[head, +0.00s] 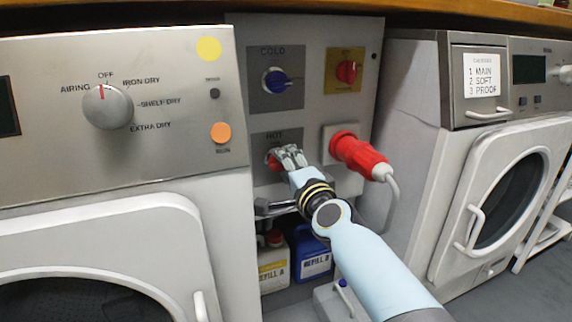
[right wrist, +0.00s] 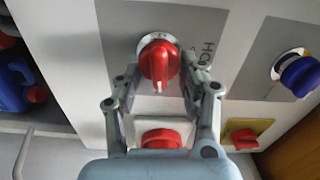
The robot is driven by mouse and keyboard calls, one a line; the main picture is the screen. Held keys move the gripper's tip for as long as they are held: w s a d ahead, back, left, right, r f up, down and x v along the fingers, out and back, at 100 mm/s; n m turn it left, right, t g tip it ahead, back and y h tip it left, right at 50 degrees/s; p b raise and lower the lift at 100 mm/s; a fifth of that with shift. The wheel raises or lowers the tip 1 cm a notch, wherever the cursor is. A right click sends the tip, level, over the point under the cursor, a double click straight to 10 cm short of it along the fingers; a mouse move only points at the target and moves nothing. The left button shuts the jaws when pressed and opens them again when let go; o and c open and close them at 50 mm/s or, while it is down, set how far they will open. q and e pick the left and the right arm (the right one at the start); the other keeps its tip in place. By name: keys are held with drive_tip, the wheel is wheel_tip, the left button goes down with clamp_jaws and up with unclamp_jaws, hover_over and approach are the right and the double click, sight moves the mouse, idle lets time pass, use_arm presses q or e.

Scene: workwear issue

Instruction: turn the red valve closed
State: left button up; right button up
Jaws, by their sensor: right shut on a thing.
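The red valve (head: 273,161) sits on a grey plate marked HOT on the wall panel. In the right wrist view the red valve (right wrist: 160,62) shows its grip bar running roughly up and down the picture. My right gripper (head: 285,155) is at the valve, and its fingers partly cover it in the head view. In the right wrist view my right gripper (right wrist: 162,72) has one finger on each side of the valve and is shut on it. My left gripper is not in view.
A blue COLD valve (head: 277,80) sits above, beside a red switch (head: 347,72) on a yellow plate. A red plug (head: 358,155) with a grey cable sticks out close right of my gripper. Machines flank the panel; refill jugs (head: 312,256) stand below.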

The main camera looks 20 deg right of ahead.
drive_tip(key=shift+f+m, duration=0.15)
drive_tip(key=shift+m, duration=0.35)
idle(0.3)
drive_tip(key=o, duration=1.1)
drive_tip(key=shift+d, duration=0.1)
drive_tip(key=s, duration=1.2)
drive_tip(key=shift+d, duration=0.2)
drive_tip(key=shift+s, duration=0.1)
